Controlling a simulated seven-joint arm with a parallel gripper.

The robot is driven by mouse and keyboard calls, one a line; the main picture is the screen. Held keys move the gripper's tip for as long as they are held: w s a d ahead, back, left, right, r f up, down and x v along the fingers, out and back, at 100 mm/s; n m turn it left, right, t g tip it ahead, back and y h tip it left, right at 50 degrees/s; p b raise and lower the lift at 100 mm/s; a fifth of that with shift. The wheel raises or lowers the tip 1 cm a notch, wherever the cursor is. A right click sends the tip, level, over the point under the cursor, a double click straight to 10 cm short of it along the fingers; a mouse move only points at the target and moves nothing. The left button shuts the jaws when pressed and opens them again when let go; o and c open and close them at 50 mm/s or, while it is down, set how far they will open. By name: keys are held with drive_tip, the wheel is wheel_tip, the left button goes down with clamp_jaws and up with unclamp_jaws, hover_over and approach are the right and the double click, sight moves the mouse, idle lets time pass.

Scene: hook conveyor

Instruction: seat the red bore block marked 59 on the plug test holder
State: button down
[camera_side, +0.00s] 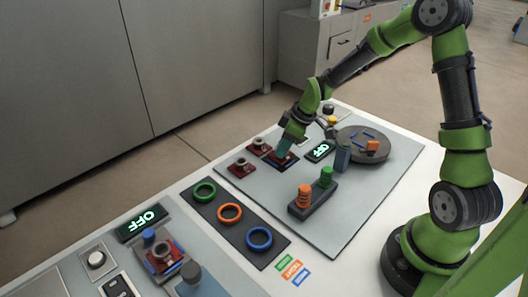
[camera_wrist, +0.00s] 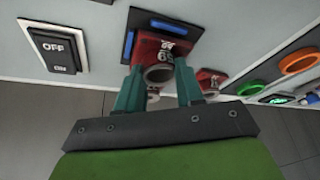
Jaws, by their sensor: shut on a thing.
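My gripper (camera_wrist: 159,84) has its two teal fingers shut on a red bore block (camera_wrist: 165,50), one on each side. The digits on the block read like 65 in the wrist view, which is 59 turned upside down. The round grey bore faces my gripper. Behind the block is a dark holder plate (camera_wrist: 136,22) with blue bars; I cannot tell whether the block rests in it or hovers just off it. In the side view my gripper (camera_side: 284,148) is low over this spot at the grey panel's far left edge, largely hiding the block.
Two more red bore blocks (camera_side: 241,168) (camera_side: 259,145) stand to the left. A dark stand with orange and green pegs (camera_side: 314,198) is nearer. Coloured rings (camera_side: 229,213) lie front left.

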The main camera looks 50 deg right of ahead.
drive_tip(key=shift+f, duration=0.35)
idle(0.4)
idle(0.5)
drive_tip(key=shift+c, duration=1.1)
unclamp_jaws()
drive_tip(key=shift+r, duration=3.5)
